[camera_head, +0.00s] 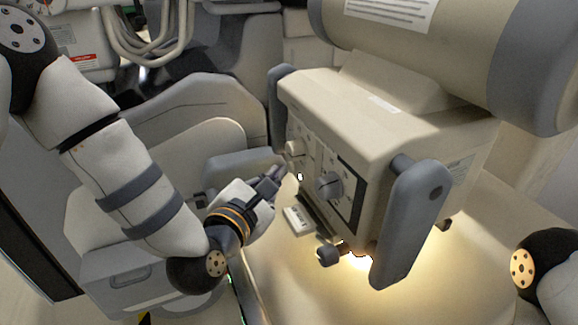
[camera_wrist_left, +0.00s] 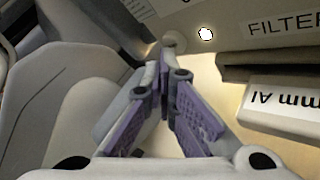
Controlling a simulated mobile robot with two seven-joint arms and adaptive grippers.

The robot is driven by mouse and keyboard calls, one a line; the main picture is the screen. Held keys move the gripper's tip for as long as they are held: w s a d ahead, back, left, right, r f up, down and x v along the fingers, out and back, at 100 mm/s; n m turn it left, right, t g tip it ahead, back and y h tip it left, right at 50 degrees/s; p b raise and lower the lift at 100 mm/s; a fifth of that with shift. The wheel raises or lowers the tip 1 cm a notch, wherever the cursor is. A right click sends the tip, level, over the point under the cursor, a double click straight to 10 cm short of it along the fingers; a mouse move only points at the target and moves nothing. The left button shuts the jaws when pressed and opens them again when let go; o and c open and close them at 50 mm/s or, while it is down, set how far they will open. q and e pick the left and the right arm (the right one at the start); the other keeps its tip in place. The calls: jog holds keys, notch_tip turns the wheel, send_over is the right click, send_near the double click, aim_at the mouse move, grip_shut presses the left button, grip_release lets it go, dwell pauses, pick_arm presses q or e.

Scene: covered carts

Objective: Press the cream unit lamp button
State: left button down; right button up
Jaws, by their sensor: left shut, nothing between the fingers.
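The cream unit (camera_head: 390,115) is a boxy housing with grey handles, and knobs on its front panel. A small bright white round spot, which looks like the lamp button (camera_head: 300,177), is low on the panel's left side. It also shows in the left wrist view (camera_wrist_left: 205,33), above and right of the fingertips. My left gripper (camera_head: 279,173) is shut and empty, its tips just left of the button. In the left wrist view its purple-padded fingers (camera_wrist_left: 165,70) meet near the panel's lower edge. Whether they touch the panel cannot be told. My right gripper is out of view.
Grey handles (camera_head: 412,222) flank the unit, and a dark knob (camera_head: 329,185) sticks out right of the button. A labelled filter piece (camera_head: 298,220) sits below the panel. Warm light glows under the unit. A large cylinder (camera_head: 440,40) is above.

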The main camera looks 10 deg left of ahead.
pick_arm(q)
jog(key=shift+s+a, duration=0.3)
jog(key=shift+a, duration=0.05)
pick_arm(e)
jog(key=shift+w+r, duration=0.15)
pick_arm(q)
jog(key=s+a, duration=0.2)
jog(key=a+p, duration=0.1)
jog(key=a, duration=0.1)
jog(key=shift+s+a, duration=0.1)
jog(key=shift+s, duration=0.3)
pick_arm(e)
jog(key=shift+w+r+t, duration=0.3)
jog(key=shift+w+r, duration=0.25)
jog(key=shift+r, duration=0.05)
